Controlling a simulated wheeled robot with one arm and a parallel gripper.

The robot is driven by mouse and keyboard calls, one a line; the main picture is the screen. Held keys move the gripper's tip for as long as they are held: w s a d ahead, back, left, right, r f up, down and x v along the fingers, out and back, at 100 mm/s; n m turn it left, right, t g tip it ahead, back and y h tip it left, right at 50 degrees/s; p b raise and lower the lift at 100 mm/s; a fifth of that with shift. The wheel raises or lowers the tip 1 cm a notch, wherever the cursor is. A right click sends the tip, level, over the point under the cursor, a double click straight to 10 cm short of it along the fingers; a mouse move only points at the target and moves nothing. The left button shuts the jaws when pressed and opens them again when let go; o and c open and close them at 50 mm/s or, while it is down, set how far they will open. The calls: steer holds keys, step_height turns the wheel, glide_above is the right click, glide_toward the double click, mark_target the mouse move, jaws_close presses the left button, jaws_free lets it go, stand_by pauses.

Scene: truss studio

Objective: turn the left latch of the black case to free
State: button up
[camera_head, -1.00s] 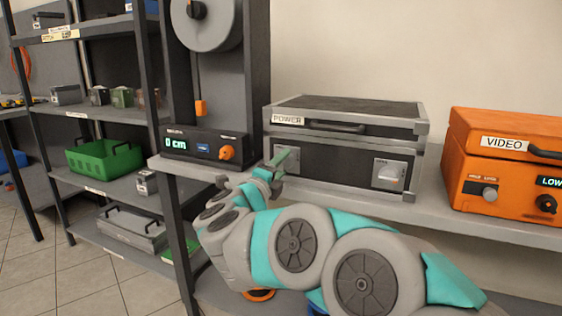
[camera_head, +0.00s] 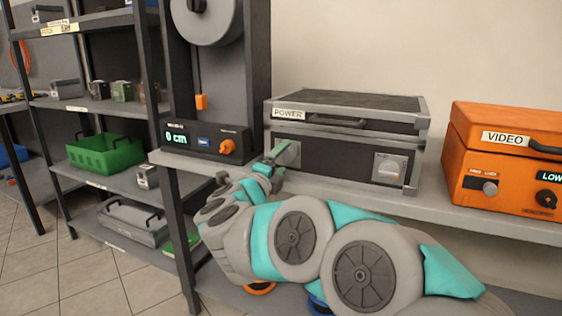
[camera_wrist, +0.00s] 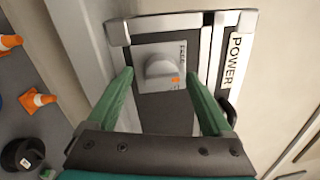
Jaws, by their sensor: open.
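The black case (camera_head: 340,158), grey-edged and labelled POWER, stands closed on the shelf. Its left latch is mostly hidden behind my gripper (camera_head: 278,158) in the head view. In the wrist view, the latch's grey knob (camera_wrist: 160,67) sits on a light plate with small lettering and an orange mark near the knob. My gripper (camera_wrist: 159,78) is open, with one green finger on each side of the knob. Gaps show between the fingers and the knob. The right latch (camera_head: 389,168) is in clear view on the case front.
A control box (camera_head: 205,140) reading 0 cm stands left of the case, close to my gripper. An orange VIDEO case (camera_head: 500,165) stands to the right. The shelf edge (camera_head: 440,212) runs below the cases. Orange cones (camera_wrist: 38,99) show in the wrist view.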

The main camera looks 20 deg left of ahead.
steer(key=shift+s, duration=0.1)
steer(key=s, duration=0.7)
steer(key=shift+s+a+f+b, duration=0.25)
steer(key=shift+s+a+b, duration=0.05)
steer(key=shift+b, duration=0.15)
